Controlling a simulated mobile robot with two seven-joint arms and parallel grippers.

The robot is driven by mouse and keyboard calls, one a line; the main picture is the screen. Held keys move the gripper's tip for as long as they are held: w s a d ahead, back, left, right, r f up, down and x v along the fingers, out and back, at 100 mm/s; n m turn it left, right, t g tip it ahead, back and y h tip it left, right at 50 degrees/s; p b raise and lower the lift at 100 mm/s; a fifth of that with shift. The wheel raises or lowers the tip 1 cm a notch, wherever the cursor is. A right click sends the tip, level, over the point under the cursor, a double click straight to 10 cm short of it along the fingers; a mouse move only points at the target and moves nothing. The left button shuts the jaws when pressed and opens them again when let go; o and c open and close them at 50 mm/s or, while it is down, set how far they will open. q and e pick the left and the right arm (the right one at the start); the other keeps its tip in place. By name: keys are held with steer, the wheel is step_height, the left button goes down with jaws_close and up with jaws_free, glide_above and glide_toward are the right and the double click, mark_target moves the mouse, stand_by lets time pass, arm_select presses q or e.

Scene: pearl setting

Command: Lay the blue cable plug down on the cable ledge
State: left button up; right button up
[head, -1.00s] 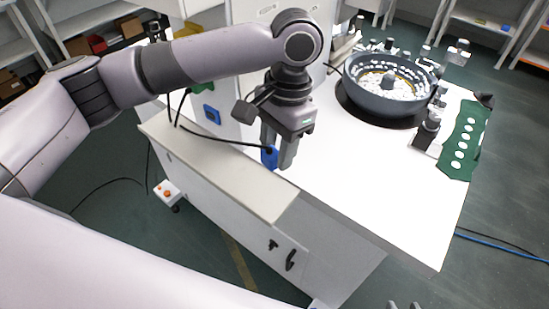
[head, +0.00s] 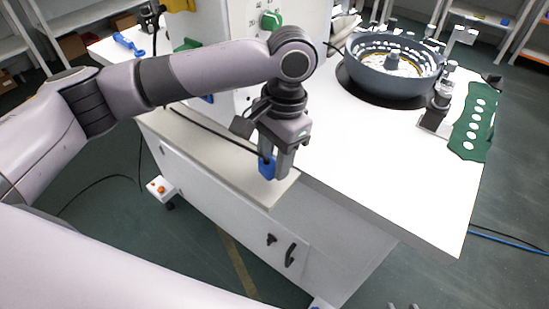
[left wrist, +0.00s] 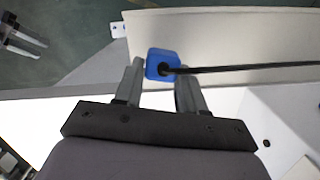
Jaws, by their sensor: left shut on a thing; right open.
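The blue cable plug (head: 267,168) is held between the fingertips of my left gripper (head: 275,170), which is shut on it and points down. The plug is over the right end of the beige cable ledge (head: 205,150); I cannot tell whether it touches the surface. In the left wrist view the plug (left wrist: 160,63) sits at the fingertips, with its black cable running right across the ledge (left wrist: 240,30). My right gripper (head: 402,306) shows only its tips at the bottom edge of the head view; it is open and empty in the left wrist view (left wrist: 25,40).
The white table (head: 385,185) adjoins the ledge and is bare in front. A grey bowl feeder (head: 392,85) and a green holed plate (head: 473,130) are towards its back and right. A white machine housing (head: 225,30) rises behind the ledge. A small box with an orange button (head: 160,188) is on the floor.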

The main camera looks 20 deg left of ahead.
arm_select(q)
steer(key=shift+f+p, duration=0.3)
steer(key=shift+f, duration=0.35)
steer(key=shift+f, duration=0.15)
steer(key=o, duration=1.2)
steer(key=shift+o, duration=0.2)
